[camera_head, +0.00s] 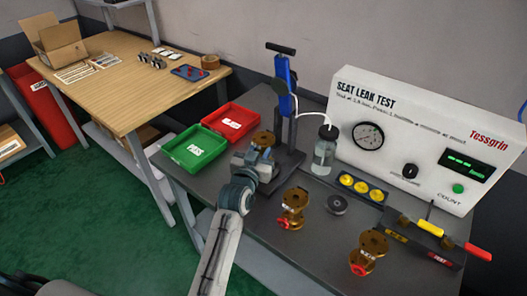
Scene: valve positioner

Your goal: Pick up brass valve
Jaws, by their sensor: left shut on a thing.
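A brass valve (262,139) is at the far left of the grey bench, beside the foot of the blue-handled clamp stand. My left gripper (256,156) reaches up from below and is shut on this valve. The fingers and the lower part of the valve overlap, so I cannot tell whether it touches the bench. A second brass valve (292,206) with a red part stands upright nearer the front. A third brass valve (368,250) with a red handwheel stands to the right near the front edge. My right gripper is not in view.
A green PASS bin (188,163) and a red bin (248,114) sit left of the blue clamp stand (282,82). A clear bottle (324,155), a black disc (337,205), a yellow-disc tray (350,192) and the seat leak tester (405,105) stand to the right.

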